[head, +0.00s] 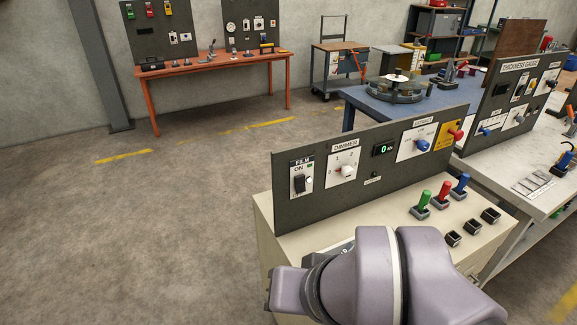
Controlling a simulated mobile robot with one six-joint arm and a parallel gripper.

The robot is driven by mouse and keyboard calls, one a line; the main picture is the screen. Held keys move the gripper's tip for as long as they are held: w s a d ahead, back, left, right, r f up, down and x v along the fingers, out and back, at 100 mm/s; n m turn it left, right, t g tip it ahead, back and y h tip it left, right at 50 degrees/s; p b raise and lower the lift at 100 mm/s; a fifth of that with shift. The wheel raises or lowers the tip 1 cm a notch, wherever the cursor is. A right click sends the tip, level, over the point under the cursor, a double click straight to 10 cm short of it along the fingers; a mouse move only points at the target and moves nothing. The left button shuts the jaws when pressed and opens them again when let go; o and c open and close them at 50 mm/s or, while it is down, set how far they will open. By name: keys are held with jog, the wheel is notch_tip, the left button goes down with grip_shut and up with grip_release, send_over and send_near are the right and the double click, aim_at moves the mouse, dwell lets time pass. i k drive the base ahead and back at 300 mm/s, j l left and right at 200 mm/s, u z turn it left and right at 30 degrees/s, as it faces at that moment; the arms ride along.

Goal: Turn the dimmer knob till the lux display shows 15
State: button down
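The dimmer knob (347,170) is a white round knob on a white plate under the label DIMMER, on the upright dark panel of a cream console. Small scale marks surround it, too small to read fully. A small black display (384,149) to its right shows a green 0 with a tiny unit I cannot read clearly. My arm, in grey-lilac links, fills the bottom centre in front of the console. My gripper is not visible, so its position relative to the knob cannot be told.
A FILM switch (300,180) is left of the knob. A blue-handled control (421,145) and a red knob on a yellow plate (452,134) are to the right. Coloured levers (441,196) and black buttons (471,228) stand on the console top. The floor at left is clear.

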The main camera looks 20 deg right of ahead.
aim_at(347, 172)
jog(key=z, duration=1.1)
